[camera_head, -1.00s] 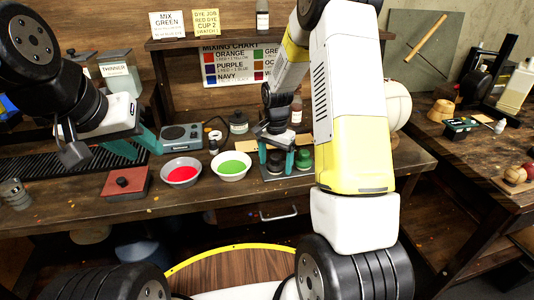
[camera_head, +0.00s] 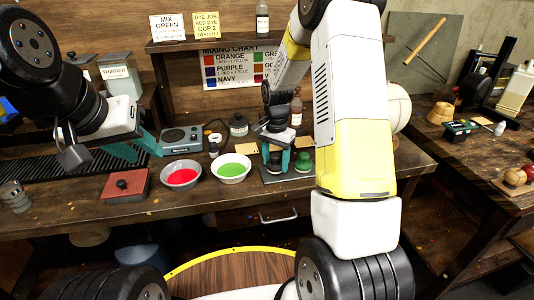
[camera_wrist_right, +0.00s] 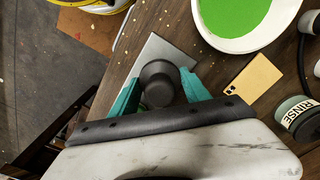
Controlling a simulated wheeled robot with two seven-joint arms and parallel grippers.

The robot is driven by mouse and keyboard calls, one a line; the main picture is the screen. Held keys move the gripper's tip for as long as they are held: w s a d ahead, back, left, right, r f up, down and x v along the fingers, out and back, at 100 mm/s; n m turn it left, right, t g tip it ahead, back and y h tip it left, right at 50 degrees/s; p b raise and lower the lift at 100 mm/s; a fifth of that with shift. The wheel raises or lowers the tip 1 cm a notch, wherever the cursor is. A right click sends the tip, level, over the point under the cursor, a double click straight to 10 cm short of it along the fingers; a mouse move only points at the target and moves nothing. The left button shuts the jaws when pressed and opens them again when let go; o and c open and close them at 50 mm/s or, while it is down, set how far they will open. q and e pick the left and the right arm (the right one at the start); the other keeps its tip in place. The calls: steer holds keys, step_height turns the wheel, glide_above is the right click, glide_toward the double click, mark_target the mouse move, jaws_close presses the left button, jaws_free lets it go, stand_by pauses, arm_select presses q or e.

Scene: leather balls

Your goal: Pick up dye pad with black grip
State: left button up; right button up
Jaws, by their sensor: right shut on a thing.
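The dye pad with black grip (camera_wrist_right: 157,84) shows in the right wrist view as a dark round knob between two teal fingers. My right gripper (camera_head: 276,159) is shut on it, pointing down over a grey plate (camera_wrist_right: 138,65) on the bench. In the head view the pad is mostly hidden by the fingers, and I cannot tell whether it still touches the plate. My left gripper (camera_head: 136,150) is open and empty above the bench at left.
A bowl of green dye (camera_head: 231,167) and a bowl of red dye (camera_head: 181,175) stand left of the right gripper. A red block with a black knob (camera_head: 124,185) lies further left. A tan card (camera_wrist_right: 254,79) and a rinse jar (camera_wrist_right: 298,116) are close by.

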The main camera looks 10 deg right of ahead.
steer(key=shift+s+a+r, duration=0.1)
steer(key=shift+s+r, duration=0.1)
steer(key=shift+r, duration=0.95)
steer(key=s+a, duration=0.2)
steer(key=s, duration=0.5)
steer(key=s+a+r, duration=0.1)
steer(key=s+a, duration=0.2)
steer(key=s, duration=0.4)
steer(key=shift+s, duration=0.35)
steer(key=shift+r, duration=0.1)
